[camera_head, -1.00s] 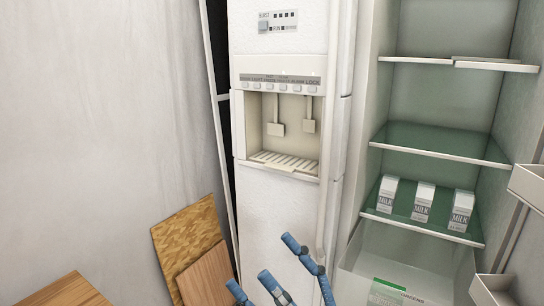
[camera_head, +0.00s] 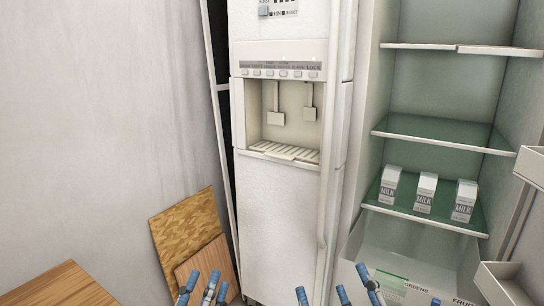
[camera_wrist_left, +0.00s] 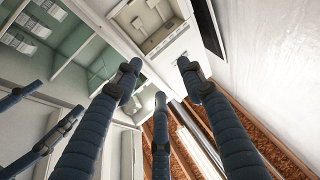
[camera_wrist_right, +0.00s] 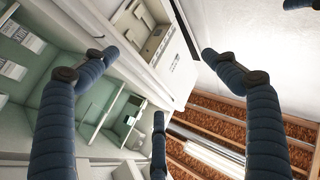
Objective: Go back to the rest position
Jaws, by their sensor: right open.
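My left gripper (camera_head: 202,288) is at the bottom of the head view, in front of the wooden boards. In the left wrist view (camera_wrist_left: 157,80) its blue fingers are apart with nothing between them. My right gripper (camera_head: 345,291) is at the bottom of the head view, in front of the open fridge's lower part. In the right wrist view (camera_wrist_right: 160,65) its fingers are spread wide and empty. Both hands are mostly cut off by the head view's lower edge. Fingers of the other hand show at the left of the left wrist view.
A white fridge (camera_head: 275,205) with a dispenser (camera_head: 285,110) stands ahead. Its right side is open, with three milk cartons (camera_head: 425,193) on a glass shelf and a drawer below. Boards (camera_head: 190,225) lean at the left wall. A wooden surface (camera_head: 65,287) is at lower left.

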